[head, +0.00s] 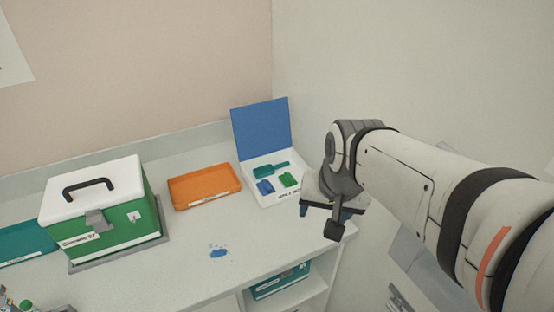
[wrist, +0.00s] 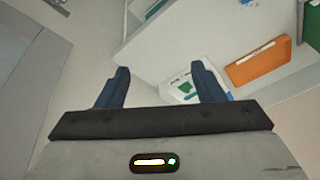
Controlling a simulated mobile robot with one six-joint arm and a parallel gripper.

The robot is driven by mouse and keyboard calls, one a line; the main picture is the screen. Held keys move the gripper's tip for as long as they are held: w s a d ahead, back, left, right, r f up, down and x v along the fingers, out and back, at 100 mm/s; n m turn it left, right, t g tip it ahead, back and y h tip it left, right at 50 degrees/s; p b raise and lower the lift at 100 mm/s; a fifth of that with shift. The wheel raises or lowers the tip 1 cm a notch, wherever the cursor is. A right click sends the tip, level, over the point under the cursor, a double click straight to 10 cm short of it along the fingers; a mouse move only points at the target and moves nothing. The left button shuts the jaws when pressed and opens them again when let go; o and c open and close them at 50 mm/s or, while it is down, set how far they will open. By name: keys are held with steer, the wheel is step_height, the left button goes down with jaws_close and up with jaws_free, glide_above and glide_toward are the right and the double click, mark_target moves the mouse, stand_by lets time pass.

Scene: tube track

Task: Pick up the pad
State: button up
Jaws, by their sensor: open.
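An open white box (head: 284,198) with a raised blue lid (head: 262,130) stands at the counter's back right corner. Inside lie a teal handled tool (head: 265,170), a small blue block (head: 265,187) and a small green block (head: 288,180). I cannot tell for certain which of these is the pad. My gripper (head: 326,213) is open and empty, to the right of the box and apart from it. In the wrist view, its two dark blue fingers (wrist: 160,71) are spread, and the box (wrist: 174,93) shows partly behind the right finger.
An orange tray (head: 204,187) lies left of the box. A green case with a white lid (head: 92,188) stands further left, beside a teal tray (head: 28,245). A blue spill (head: 219,252) marks the front counter. A teal container (head: 280,282) sits on a shelf below.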

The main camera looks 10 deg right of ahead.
steer(key=shift+o, duration=0.9)
steer(key=w+f+m+b, duration=0.1)
steer(key=w+f+m, duration=0.1)
steer(key=w+m, duration=0.6)
steer(key=w, duration=0.2)
steer(key=shift+w+m+y, duration=0.3)
steer(key=shift+w+m, duration=0.05)
steer(key=shift+m, duration=0.05)
steer(key=m+b, duration=0.3)
steer(key=m, duration=1.7)
glide_toward(290, 176)
steer(key=f, duration=0.2)
steer(key=shift+w+d+f+t+y, duration=0.1)
steer(key=shift+d+f+t+y, duration=0.2)
steer(key=shift+d+f, duration=0.1)
steer(key=shift+w+f, duration=0.15)
steer(key=shift+f, duration=0.15)
steer(key=x, duration=0.2)
steer(key=p+x, duration=0.1)
steer(key=x, duration=0.1)
steer(key=a+x, duration=0.1)
steer(key=x, duration=0.1)
steer(key=shift+w+f, duration=0.25)
steer(key=shift+f, duration=0.25)
steer(key=shift+c, duration=0.5)
